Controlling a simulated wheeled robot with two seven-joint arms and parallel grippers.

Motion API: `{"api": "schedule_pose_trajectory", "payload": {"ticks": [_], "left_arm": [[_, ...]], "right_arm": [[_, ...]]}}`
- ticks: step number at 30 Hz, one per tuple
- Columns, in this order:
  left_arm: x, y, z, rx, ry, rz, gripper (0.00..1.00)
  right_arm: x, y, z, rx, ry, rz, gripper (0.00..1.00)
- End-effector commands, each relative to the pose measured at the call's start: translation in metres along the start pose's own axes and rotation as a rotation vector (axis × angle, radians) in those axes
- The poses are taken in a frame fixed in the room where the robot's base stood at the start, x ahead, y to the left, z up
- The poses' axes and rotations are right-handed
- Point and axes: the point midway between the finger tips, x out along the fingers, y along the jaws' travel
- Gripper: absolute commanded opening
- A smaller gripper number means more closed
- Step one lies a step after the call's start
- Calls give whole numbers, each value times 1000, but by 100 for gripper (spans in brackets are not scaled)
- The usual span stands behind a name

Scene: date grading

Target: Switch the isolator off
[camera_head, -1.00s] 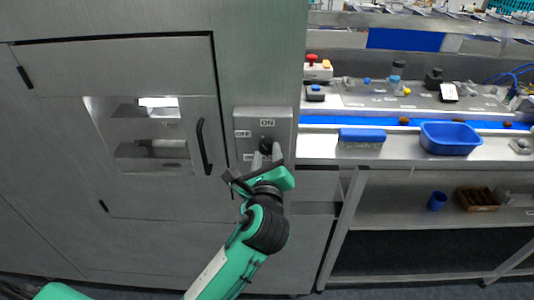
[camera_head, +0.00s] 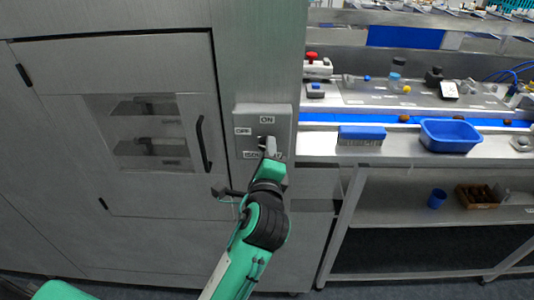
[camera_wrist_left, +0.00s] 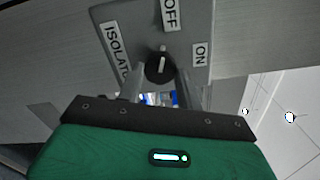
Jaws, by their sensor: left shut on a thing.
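The isolator (camera_head: 283,122) is a grey box on the steel cabinet, with an ON label at its top and an OFF label at its left. Its dark round knob (camera_wrist_left: 159,66) shows in the left wrist view, and the knob's light mark points toward the OFF label (camera_wrist_left: 170,14). My left gripper (camera_head: 268,148) is at the box from below, shut on the knob, with a finger on either side of it in the left wrist view (camera_wrist_left: 158,88). In the head view the gripper mostly hides the knob. My right gripper is not in view.
A cabinet door with a dark window (camera_head: 145,130) and a black handle (camera_head: 203,143) lies left of the isolator. To the right are a conveyor bench with a blue tub (camera_head: 450,137), a blue-topped brush (camera_head: 361,135) and a red button (camera_head: 311,56).

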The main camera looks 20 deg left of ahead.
Motion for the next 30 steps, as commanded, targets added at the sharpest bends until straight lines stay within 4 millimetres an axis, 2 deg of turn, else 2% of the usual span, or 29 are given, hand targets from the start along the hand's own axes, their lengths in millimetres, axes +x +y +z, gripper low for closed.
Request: {"api": "schedule_pose_trajectory", "payload": {"ticks": [14, 15, 18, 30], "left_arm": [[0, 0, 0, -16, 0, 1, 14], [0, 0, 0, -15, 0, 1, 40], [0, 0, 0, -15, 0, 1, 58], [2, -1, 1, -13, 0, 0, 58]], "right_arm": [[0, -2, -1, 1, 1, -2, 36], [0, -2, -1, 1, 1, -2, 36], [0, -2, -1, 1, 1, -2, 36], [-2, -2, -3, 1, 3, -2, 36]]}}
